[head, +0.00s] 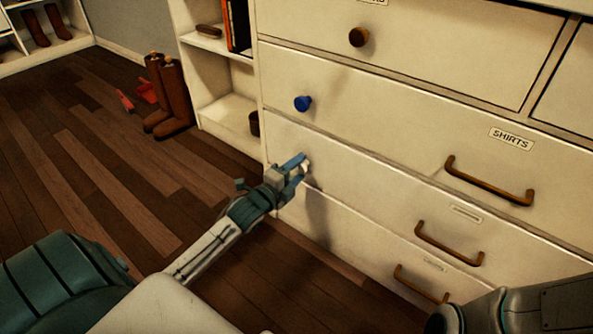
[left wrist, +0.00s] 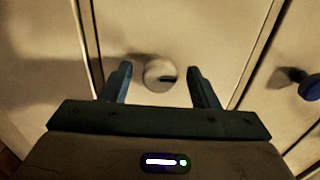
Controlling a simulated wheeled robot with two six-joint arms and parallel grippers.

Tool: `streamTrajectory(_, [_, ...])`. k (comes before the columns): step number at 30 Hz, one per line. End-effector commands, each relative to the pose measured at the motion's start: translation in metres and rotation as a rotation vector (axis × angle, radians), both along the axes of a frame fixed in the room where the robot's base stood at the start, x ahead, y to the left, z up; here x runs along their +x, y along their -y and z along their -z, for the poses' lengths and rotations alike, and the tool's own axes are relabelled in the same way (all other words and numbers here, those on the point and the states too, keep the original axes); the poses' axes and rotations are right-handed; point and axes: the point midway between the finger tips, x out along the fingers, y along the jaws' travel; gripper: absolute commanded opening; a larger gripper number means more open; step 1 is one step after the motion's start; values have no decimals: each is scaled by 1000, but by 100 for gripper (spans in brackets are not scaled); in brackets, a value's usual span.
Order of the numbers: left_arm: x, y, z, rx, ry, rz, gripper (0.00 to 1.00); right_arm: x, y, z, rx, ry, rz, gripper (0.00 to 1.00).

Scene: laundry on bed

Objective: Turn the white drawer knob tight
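The white drawer knob (left wrist: 158,75) sits on a pale drawer front and has a dark mark or slot on its face. In the head view the knob (head: 305,168) shows as a small white spot, partly hidden by my left gripper (head: 297,166). In the left wrist view my left gripper (left wrist: 159,70) is open, with one finger on each side of the knob. A gap shows between each finger and the knob. How far the fingertips reach along the knob is hard to tell. My right gripper is out of view; only part of my right arm shows at bottom right.
A blue knob (head: 302,103) is on the drawer above, and a brown knob (head: 359,37) is higher up. Brown bar handles (head: 488,182) are to the right. A white shelf unit (head: 222,108) and brown boots (head: 170,98) stand at the left. The wooden floor is mostly clear.

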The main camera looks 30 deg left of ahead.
Motion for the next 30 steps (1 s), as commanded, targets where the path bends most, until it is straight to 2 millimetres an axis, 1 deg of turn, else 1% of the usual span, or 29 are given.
streamTrajectory(8, [-4, -1, -1, 0, -2, -2, 55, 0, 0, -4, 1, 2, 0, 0])
streamTrajectory(11, [-11, -2, -2, 1, -2, -3, 55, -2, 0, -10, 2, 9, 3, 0])
streamTrajectory(16, [-29, -2, -3, 2, -4, 2, 55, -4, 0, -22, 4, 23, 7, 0])
streamTrajectory(18, [-34, -3, 1, 3, -3, 1, 55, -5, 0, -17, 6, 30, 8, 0])
streamTrajectory(27, [-56, -4, 1, 4, -1, 2, 55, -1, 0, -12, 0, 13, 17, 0])
streamTrajectory(28, [-61, -5, 5, 6, -4, 3, 55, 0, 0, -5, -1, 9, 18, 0])
streamTrajectory(30, [-69, -6, 6, 7, -4, 2, 55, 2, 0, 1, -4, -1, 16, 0])
